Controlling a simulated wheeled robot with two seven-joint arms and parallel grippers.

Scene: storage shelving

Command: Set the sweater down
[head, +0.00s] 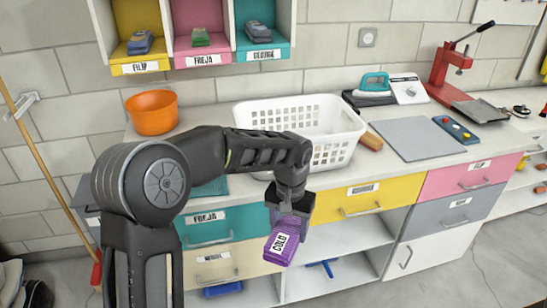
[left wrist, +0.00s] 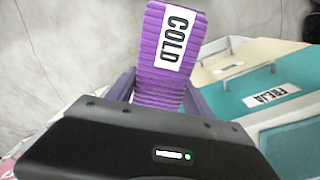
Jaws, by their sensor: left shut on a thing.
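The sweater is a folded purple ribbed bundle (head: 283,243) with a white label reading COLD. My left gripper (head: 288,207) is shut on it and holds it in the air in front of the drawers, below the counter's front edge. In the left wrist view the sweater (left wrist: 168,65) sticks out beyond the fingers, with its label facing the camera. The part between the fingers is hidden. My right gripper is not in view.
A white laundry basket (head: 345,150) stands on the counter behind my left arm. An orange bowl (head: 152,112) stands to its left, and a grey board (head: 417,138) lies to its right. Labelled cubbies (head: 205,60) hang above. An open shelf (head: 335,241) lies under the yellow drawer (head: 372,198).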

